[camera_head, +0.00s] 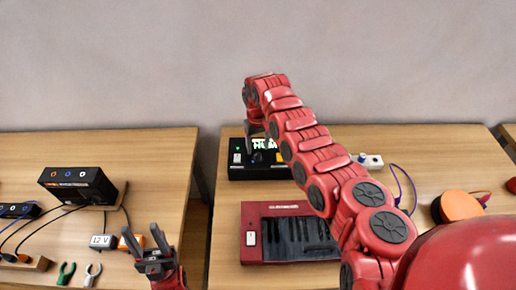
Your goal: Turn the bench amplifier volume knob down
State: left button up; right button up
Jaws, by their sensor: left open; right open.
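The bench amplifier seems to be the black box (238,172) with a green light and a bright green-and-white display, on the right bench. A dark round shape, perhaps its volume knob (258,144), shows on its top, small and partly covered. My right arm reaches over from the lower right, and its gripper (256,134) points down just above the box, open. Whether its fingers touch the knob I cannot tell. My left gripper (145,240) is open and empty at the front right edge of the left bench, away from the amplifier.
A red keyboard (250,258) lies in front of the amplifier, partly behind my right arm. The left bench holds a black box (80,184), a 12 V adapter (103,241) and pliers (66,272). A gap separates the benches.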

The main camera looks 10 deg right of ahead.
aim_at(258, 155)
jog(key=shift+f, duration=1.95)
grip_shut()
